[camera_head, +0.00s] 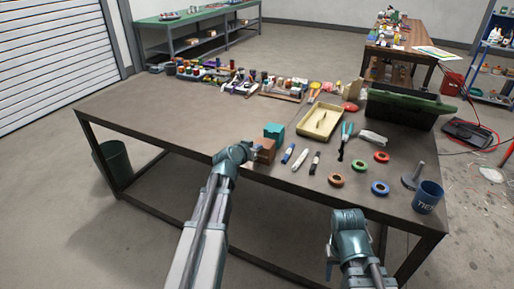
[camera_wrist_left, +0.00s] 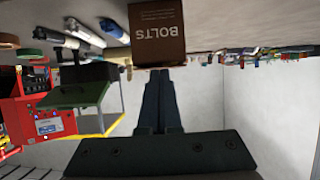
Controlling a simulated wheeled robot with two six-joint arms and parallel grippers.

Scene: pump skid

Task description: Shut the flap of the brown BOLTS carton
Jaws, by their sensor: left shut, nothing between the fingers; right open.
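The brown BOLTS carton (camera_head: 265,151) stands near the front edge of the workbench, in front of a teal box (camera_head: 274,130). In the left wrist view the carton (camera_wrist_left: 157,30) appears upside down, its lettering facing me. A dark strip runs along its top edge; I cannot make out the flap's position. My left gripper (camera_head: 254,151) is at the left side of the carton in the head view. Its fingers (camera_wrist_left: 160,75) are shut and empty, their tips close to the carton's top edge; contact is unclear. My right gripper (camera_head: 349,213) is open and empty at the bench's front edge.
Markers (camera_head: 300,159), tape rolls (camera_head: 335,180), pliers (camera_head: 346,138) and a blue cup (camera_head: 427,197) lie to the right on the bench. The bench's left part (camera_head: 150,115) is clear.

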